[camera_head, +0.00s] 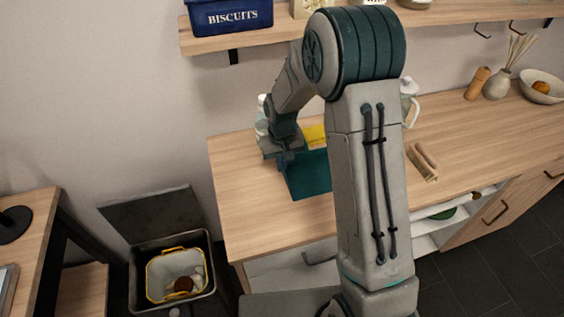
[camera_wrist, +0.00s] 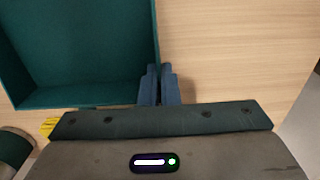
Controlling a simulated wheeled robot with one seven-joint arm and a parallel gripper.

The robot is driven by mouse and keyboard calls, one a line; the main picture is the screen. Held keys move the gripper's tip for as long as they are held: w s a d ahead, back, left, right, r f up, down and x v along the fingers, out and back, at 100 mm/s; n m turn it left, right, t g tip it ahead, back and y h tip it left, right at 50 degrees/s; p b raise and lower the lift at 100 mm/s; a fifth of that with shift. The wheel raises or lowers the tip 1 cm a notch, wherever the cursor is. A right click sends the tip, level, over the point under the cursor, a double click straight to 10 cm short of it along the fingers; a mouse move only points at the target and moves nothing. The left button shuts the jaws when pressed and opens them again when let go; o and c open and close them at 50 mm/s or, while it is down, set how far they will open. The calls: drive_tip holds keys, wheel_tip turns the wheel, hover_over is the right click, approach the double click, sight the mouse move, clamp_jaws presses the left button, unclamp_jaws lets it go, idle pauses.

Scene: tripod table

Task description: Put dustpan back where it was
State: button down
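The dustpan (camera_head: 307,178) is dark teal, with a flat floor and raised walls. It is at the left part of the wooden counter, partly hidden behind my arm in the head view. In the wrist view the dustpan (camera_wrist: 75,45) fills the upper left. My gripper (camera_wrist: 160,72) has its two blue fingers close together at the dustpan's right wall, with the wall's edge running in between them. In the head view my gripper (camera_head: 284,152) is at the dustpan's upper left corner. Whether the dustpan rests on the counter or hangs just above it is hard to tell.
A yellow item (camera_head: 314,134) and a white bottle (camera_head: 262,112) stand behind the dustpan. A wooden-handled brush (camera_head: 422,162) lies right of my arm on the counter (camera_head: 232,190). A bin (camera_head: 172,302) stands on the floor to the left. A shelf (camera_head: 215,38) hangs above.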

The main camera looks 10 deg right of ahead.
drive_tip(key=c, duration=1.7)
unclamp_jaws()
drive_tip(key=shift+f, duration=0.1)
wheel_tip(320, 180, up, 12)
drive_tip(key=shift+s+d+r+m+t, duration=0.45)
drive_tip(key=shift+s+d+r, duration=0.95)
drive_tip(key=shift+s, duration=2.45)
drive_tip(key=shift+s+d+r+m+t, duration=0.45)
drive_tip(key=shift+s+d+r, duration=0.95)
drive_tip(key=shift+s, duration=2.45)
drive_tip(key=shift+s+d+r+m+t, duration=0.2)
drive_tip(key=shift+s+d+r+t, duration=0.55)
drive_tip(key=shift+s+d, duration=2.1)
drive_tip(key=shift+s+a+r, duration=0.15)
drive_tip(key=shift+s+a, duration=0.8)
drive_tip(key=shift+a, duration=0.05)
